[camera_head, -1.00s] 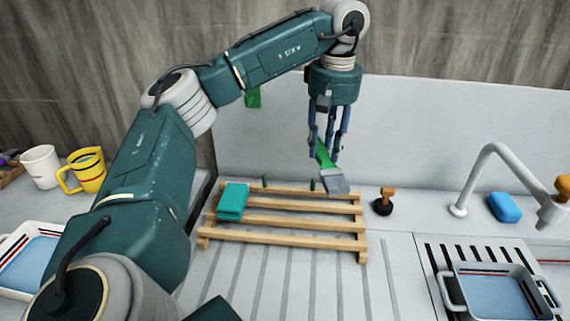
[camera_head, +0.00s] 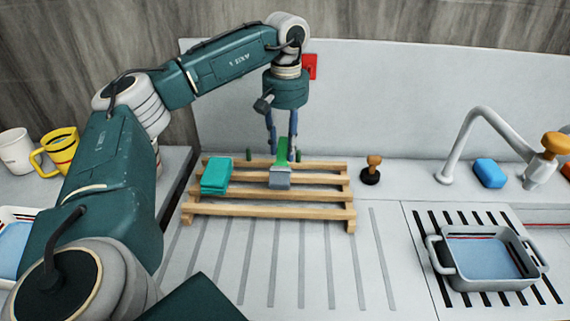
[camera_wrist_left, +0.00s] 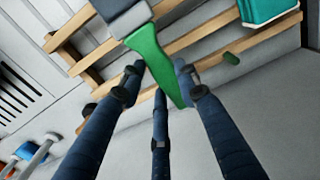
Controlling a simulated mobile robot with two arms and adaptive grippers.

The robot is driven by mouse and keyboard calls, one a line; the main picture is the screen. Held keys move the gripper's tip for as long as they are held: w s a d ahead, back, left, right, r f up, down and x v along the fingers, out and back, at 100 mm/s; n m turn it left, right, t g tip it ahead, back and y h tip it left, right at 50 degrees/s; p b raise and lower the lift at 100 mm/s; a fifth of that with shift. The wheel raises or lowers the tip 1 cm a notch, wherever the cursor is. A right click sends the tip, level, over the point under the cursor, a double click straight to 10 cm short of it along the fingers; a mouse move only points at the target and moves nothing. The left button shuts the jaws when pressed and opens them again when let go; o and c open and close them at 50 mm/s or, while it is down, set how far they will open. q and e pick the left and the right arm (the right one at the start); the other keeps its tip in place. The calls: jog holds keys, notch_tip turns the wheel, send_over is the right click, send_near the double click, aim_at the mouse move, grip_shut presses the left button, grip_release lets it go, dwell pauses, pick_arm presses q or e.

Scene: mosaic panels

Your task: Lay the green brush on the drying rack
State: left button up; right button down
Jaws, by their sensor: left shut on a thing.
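The wooden drying rack (camera_head: 255,211) stands on the ribbed drainboard, and its slats show in the wrist view (camera_wrist_left: 185,42). The green brush (camera_head: 283,150) has a green handle and a grey head. My left gripper (camera_head: 281,152) points down over the rack's back half, its fingers shut around the brush handle. In the wrist view the handle (camera_wrist_left: 152,52) lies between the fingers, and the grey head (camera_wrist_left: 127,18) is over the slats. I cannot tell whether the head touches them. My right gripper is not in view.
A folded teal cloth (camera_head: 216,176) lies on the rack's left end. A wooden-handled stopper (camera_head: 372,170) stands right of the rack. Further right are a faucet (camera_head: 455,150), a blue sponge (camera_head: 489,173) and a grey basin (camera_head: 440,262). Mugs (camera_head: 58,150) stand at the left.

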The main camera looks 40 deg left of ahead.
aim_at(286, 150)
pick_arm(q)
jog(key=shift+f, duration=3.1)
jog(key=o, duration=1.1)
jog(key=shift+f, duration=0.1)
jog(key=shift+o, duration=0.2)
notch_tip(286, 150, up, 12)
jog(key=shift+r, duration=0.15)
jog(key=shift+d, duration=0.1)
